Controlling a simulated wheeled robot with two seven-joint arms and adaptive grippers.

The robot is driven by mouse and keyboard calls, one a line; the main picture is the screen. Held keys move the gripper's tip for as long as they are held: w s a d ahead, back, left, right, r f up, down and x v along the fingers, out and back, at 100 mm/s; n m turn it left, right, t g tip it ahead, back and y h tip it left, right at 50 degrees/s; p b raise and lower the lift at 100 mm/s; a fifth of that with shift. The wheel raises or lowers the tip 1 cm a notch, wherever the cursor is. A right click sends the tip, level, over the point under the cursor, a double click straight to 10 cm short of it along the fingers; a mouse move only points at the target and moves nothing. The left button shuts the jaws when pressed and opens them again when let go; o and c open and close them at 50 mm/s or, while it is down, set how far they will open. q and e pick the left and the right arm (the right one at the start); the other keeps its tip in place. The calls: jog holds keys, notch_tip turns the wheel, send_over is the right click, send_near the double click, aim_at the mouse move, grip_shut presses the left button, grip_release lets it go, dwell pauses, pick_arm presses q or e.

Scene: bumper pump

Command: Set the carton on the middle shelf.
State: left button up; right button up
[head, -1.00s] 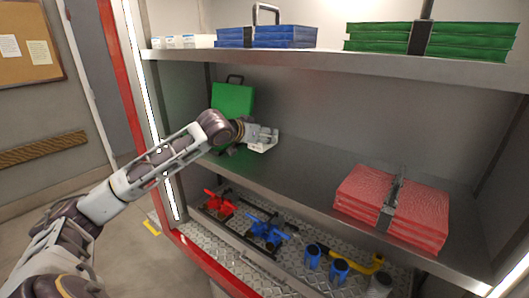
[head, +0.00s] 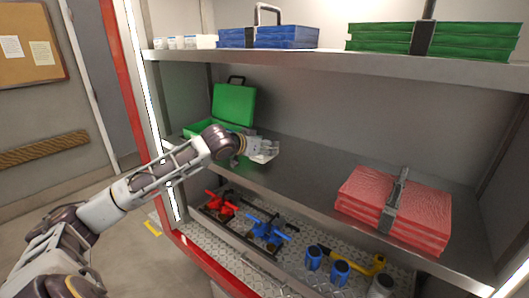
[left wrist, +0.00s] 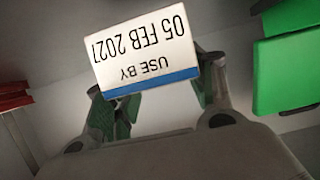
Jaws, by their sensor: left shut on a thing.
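The carton (left wrist: 147,52) is small and white with a blue band and a printed use-by date, seen upside down in the left wrist view. In the head view the carton (head: 267,155) is small and partly hidden by the gripper. My left gripper (head: 257,147) is shut on it, over the left part of the middle shelf (head: 300,165). I cannot tell whether the carton touches the shelf. My right gripper is not in view.
An open green case (head: 234,104) stands behind my left gripper. Red packs (head: 365,190) lie at the right of the middle shelf. Bare shelf lies between. Similar small cartons (head: 187,42) stand on the top shelf. Red and blue valves (head: 264,230) are below.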

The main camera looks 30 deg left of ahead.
pick_arm(q)
jog(key=shift+f, duration=1.15)
jog(key=shift+f, duration=0.15)
jog(key=o, duration=1)
jog(key=shift+r, duration=0.2)
jog(key=shift+s, duration=0.15)
